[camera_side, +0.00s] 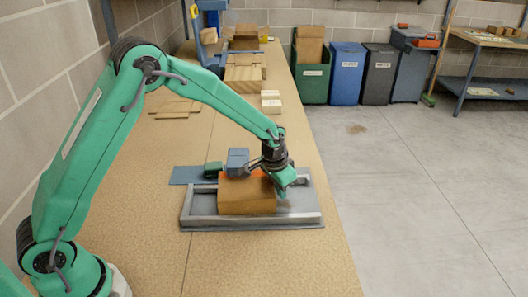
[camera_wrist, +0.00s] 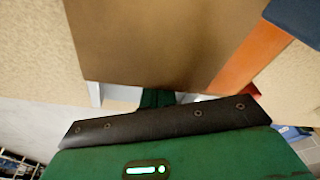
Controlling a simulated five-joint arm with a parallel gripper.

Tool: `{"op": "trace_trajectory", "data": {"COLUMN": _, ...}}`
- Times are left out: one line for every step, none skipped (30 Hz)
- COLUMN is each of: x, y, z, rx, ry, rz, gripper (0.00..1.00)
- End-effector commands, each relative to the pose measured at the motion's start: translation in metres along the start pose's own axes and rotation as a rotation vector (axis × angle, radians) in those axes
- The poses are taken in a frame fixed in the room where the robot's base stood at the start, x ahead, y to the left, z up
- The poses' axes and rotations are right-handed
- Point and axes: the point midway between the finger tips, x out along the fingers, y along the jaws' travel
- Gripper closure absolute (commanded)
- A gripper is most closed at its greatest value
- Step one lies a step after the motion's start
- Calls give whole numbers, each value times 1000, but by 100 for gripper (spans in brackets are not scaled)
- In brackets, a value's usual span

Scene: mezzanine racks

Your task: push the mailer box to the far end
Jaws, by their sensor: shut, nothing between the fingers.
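The mailer box (camera_side: 246,197), a brown cardboard block, sits in a shallow grey metal tray (camera_side: 188,207) on the workbench. In the wrist view its brown face (camera_wrist: 165,38) fills the upper middle, with an orange strip along the right. My gripper (camera_side: 287,181) is shut and empty, low over the tray at the box's right side. In the wrist view the green gripper tip (camera_wrist: 157,98) is at the box's lower edge. I cannot tell whether it touches the box.
Wooden blocks (camera_side: 243,77) and flat boards (camera_side: 178,109) lie farther back. The bench (camera_side: 150,190) is clear left of the tray, and its right edge is close by.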

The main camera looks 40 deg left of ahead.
Motion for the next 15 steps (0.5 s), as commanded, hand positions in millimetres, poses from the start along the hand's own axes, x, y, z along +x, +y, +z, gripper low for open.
{"op": "trace_trajectory", "data": {"x": 0, "y": 0, "z": 0, "rx": 0, "ry": 0, "rz": 0, "gripper": 100}}
{"op": "trace_trajectory", "data": {"x": 0, "y": 0, "z": 0, "rx": 0, "ry": 0, "rz": 0, "gripper": 100}}
{"op": "trace_trajectory", "data": {"x": 0, "y": 0, "z": 0, "rx": 0, "ry": 0, "rz": 0, "gripper": 100}}
{"op": "trace_trajectory", "data": {"x": 0, "y": 0, "z": 0, "rx": 0, "ry": 0, "rz": 0, "gripper": 100}}
{"op": "trace_trajectory", "data": {"x": 0, "y": 0, "z": 0, "rx": 0, "ry": 0, "rz": 0, "gripper": 100}}
{"op": "trace_trajectory", "data": {"x": 0, "y": 0, "z": 0, "rx": -1, "ry": 0, "rz": 0, "gripper": 100}}
{"op": "trace_trajectory", "data": {"x": 0, "y": 0, "z": 0, "rx": -1, "ry": 0, "rz": 0, "gripper": 100}}
{"op": "trace_trajectory", "data": {"x": 0, "y": 0, "z": 0, "rx": -1, "ry": 0, "rz": 0, "gripper": 100}}
{"op": "trace_trajectory", "data": {"x": 0, "y": 0, "z": 0, "rx": -1, "ry": 0, "rz": 0, "gripper": 100}}
{"op": "trace_trajectory", "data": {"x": 0, "y": 0, "z": 0, "rx": -1, "ry": 0, "rz": 0, "gripper": 100}}
{"op": "trace_trajectory", "data": {"x": 0, "y": 0, "z": 0, "rx": -1, "ry": 0, "rz": 0, "gripper": 100}}
{"op": "trace_trajectory", "data": {"x": 0, "y": -1, "z": 1, "rx": -1, "ry": 0, "rz": 0, "gripper": 100}}
{"op": "trace_trajectory", "data": {"x": 0, "y": -1, "z": 2, "rx": -1, "ry": 0, "rz": 0, "gripper": 100}}
{"op": "trace_trajectory", "data": {"x": 0, "y": -1, "z": 2, "rx": -1, "ry": 0, "rz": -1, "gripper": 100}}
{"op": "trace_trajectory", "data": {"x": -1, "y": -2, "z": 3, "rx": -1, "ry": 0, "rz": -1, "gripper": 100}}
